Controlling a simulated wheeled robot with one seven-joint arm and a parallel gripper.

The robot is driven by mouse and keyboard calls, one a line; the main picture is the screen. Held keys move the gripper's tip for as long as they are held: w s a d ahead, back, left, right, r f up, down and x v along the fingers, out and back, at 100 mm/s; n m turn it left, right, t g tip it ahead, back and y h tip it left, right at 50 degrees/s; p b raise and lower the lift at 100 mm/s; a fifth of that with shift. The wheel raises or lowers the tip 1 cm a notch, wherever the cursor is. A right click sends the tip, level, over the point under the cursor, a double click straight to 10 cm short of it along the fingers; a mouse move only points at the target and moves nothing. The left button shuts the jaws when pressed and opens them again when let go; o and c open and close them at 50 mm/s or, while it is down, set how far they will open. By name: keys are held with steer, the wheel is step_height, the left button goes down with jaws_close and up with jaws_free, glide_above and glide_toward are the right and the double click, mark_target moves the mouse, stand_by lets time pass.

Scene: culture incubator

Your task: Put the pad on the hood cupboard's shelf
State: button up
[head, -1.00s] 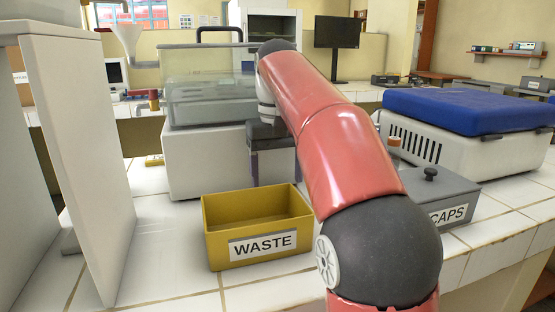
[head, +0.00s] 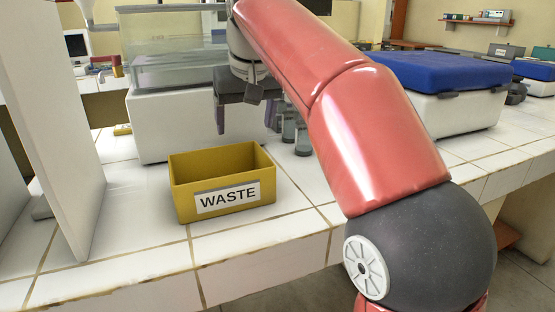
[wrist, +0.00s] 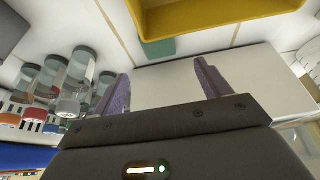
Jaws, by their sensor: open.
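My gripper (head: 246,117) points down over the counter behind the waste bin, its two purple fingers apart and nothing between them. The fingers also show in the wrist view (wrist: 163,72). A small flat teal piece (wrist: 158,47), possibly the pad, lies on the white surface beside the yellow bin, just beyond the fingertips. It is partly covered by the bin in the wrist view, and I cannot see it in the head view. I cannot identify the hood cupboard's shelf; a tall white panel (head: 55,130) stands at the left.
The yellow WASTE bin (head: 222,197) stands near the counter's front edge. Several clear capped jars (wrist: 75,75) stand close beside my gripper. A white box with a glass top (head: 175,100) is behind, and a blue-lidded machine (head: 440,85) is at right. Front-left tiles are clear.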

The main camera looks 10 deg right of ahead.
steer(key=b+x, duration=0.1)
steer(key=x, duration=0.6)
steer(key=shift+f+b, duration=0.4)
steer(key=shift+f, duration=0.05)
steer(key=c, duration=1.1)
steer(key=shift+r, duration=0.15)
